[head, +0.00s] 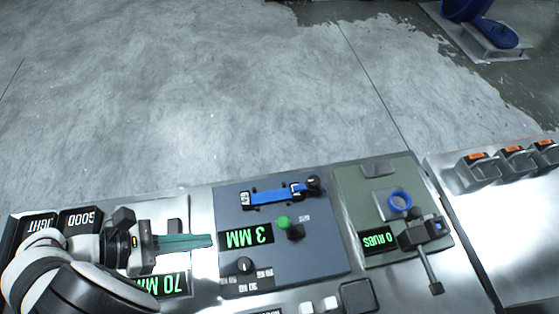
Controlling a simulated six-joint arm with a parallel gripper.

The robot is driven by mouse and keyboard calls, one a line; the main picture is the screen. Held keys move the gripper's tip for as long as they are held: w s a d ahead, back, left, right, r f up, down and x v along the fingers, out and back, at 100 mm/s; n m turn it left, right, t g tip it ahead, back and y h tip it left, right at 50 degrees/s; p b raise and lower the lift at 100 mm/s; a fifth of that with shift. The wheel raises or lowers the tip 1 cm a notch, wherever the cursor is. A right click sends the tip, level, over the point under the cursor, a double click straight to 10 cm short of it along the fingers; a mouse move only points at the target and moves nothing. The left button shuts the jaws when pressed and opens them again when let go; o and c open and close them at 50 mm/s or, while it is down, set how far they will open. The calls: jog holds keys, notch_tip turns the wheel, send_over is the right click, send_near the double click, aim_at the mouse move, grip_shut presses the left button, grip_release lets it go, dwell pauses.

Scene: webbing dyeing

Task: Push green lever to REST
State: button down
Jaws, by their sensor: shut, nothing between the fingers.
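The green lever (283,222) shows as a small round green knob beside a black block on the blue-grey panel (325,262). A small white label sits beside it, too small to read surely; I cannot make out a REST mark. My gripper (150,246) is at the lower left, over the neighbouring panel, shut and apart from the lever, which lies to its right. A flat teal strip (186,242) extends right from beside the gripper; their contact is unclear.
A blue bar (270,195) lies behind the lever, and a "3 MM" display (245,236) stands left of it. The green-grey panel (376,223) to the right holds a blue ring (399,199) and a black lever (428,238). Orange-marked blocks (512,160) stand far right.

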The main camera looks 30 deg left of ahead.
send_near(290, 227)
jog(key=f, duration=0.2)
jog(key=s+a+f, duration=0.1)
jog(key=shift+f, duration=0.25)
jog(key=shift+w+d+r, duration=0.15)
jog(key=shift+w+d, duration=0.2)
jog(key=shift+w, duration=0.2)
jog(key=shift+w+d+r, duration=0.2)
jog(key=shift+w+d, duration=0.15)
jog(key=shift+w, duration=0.2)
jog(key=shift+w+d+r, duration=0.15)
jog(key=shift+w+d, duration=0.15)
jog(key=shift+w, duration=0.15)
jog(key=shift+w+r, duration=0.1)
